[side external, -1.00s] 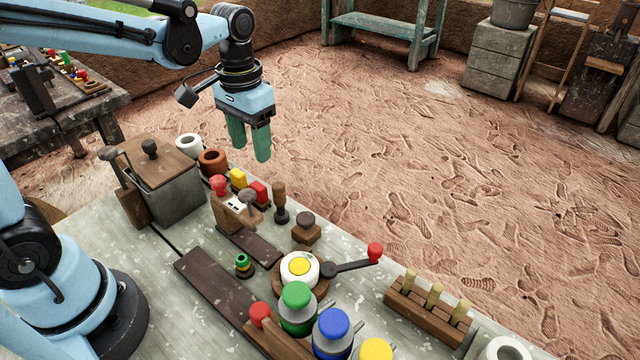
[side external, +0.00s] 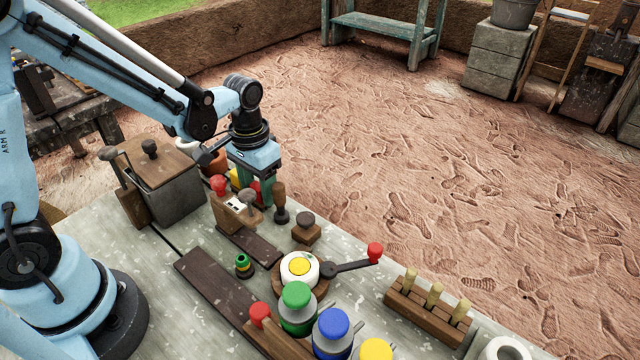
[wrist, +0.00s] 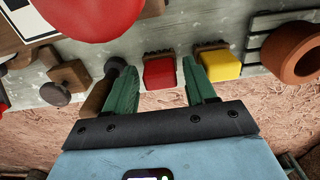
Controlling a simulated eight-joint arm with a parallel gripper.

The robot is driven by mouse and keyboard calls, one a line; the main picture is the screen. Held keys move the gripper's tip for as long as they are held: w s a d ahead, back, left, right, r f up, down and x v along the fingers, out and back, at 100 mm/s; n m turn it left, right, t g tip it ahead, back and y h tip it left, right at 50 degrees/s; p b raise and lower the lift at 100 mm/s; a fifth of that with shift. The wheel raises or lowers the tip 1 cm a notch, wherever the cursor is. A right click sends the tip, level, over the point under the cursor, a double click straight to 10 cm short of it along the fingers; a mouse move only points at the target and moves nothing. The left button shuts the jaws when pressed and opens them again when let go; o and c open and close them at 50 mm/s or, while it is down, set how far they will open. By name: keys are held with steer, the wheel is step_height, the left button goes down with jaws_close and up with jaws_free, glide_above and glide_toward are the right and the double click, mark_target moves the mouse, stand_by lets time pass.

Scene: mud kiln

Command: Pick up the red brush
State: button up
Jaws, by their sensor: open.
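The red brush (wrist: 159,73) is a small red block with brown bristles along one edge, seen on the bench in the wrist view. In the side view only a bit of the red brush (side external: 255,187) shows, the rest being hidden by my gripper (side external: 256,190). In the wrist view my gripper (wrist: 160,68) is open, its green fingertips on either side of the red brush. The right finger lies in the gap between the red brush and the yellow brush (wrist: 217,65). I cannot tell whether either finger touches the red brush.
A wooden-handled tool (wrist: 100,92) stands close to the left finger. A terracotta ring (wrist: 297,48) lies to the right. A large red knob (wrist: 92,12) is close to the camera. In the side view, a lidded box (side external: 163,178) stands left of my gripper.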

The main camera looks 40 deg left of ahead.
mark_target(258, 185)
steer(key=shift+f, duration=0.7)
steer(key=c, duration=0.9)
steer(key=shift+r, duration=0.2)
steer(key=shift+r, duration=4.85)
